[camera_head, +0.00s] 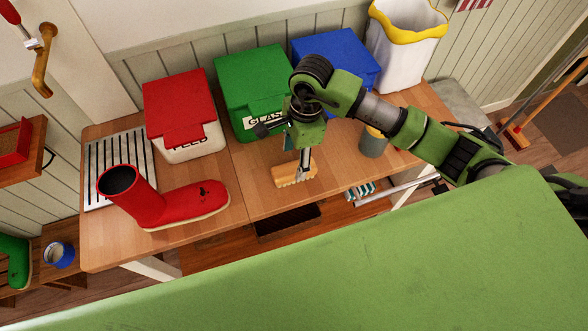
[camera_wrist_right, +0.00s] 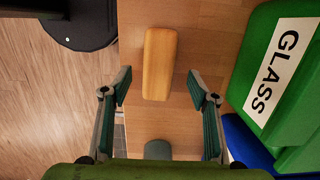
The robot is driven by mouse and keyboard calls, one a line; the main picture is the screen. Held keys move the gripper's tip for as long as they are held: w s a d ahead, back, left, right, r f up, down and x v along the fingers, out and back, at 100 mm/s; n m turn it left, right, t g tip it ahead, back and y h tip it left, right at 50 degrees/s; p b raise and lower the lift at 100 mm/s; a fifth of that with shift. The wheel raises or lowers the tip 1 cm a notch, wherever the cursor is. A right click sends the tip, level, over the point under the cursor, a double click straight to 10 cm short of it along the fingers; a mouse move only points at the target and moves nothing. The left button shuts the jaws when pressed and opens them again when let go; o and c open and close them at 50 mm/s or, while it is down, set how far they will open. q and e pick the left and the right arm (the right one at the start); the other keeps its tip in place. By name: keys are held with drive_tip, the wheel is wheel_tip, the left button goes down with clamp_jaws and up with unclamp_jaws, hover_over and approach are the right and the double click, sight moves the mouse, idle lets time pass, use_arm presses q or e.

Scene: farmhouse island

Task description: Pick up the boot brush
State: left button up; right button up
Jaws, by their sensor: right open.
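The boot brush (camera_head: 294,174) is a small wooden block with pale bristles, lying on the wooden bench (camera_head: 262,207) near its front edge. In the right wrist view the brush (camera_wrist_right: 159,64) shows its plain tan back, lengthwise and roughly centred ahead of the fingers. My right gripper (camera_head: 304,166) points down over the brush and hides part of it in the head view. In the wrist view its two fingers (camera_wrist_right: 160,86) are wide apart, with nothing between their tips; the brush lies beyond them. My left gripper is not in view.
A red boot (camera_head: 178,206) stands left of the brush. Behind are a red-lidded bin (camera_head: 183,112), a green GLASS bin (camera_head: 250,80) and a blue bin (camera_head: 330,50). A grey-green cup (camera_head: 373,144) stands to the right. Bare wood lies between boot and brush.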

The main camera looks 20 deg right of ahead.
sight(294, 168)
drive_tip(key=shift+s+f+p, duration=0.1)
drive_tip(key=shift+f+p, duration=0.25)
drive_tip(key=shift+f, duration=0.05)
wheel_tip(294, 168, down, 4)
drive_tip(key=shift+a+r+p, duration=0.15)
drive_tip(key=shift+r+p, duration=0.1)
drive_tip(key=shift+p, duration=0.45)
drive_tip(key=shift+f, duration=0.3)
drive_tip(key=c, duration=1.3)
drive_tip(key=shift+o, duration=0.2)
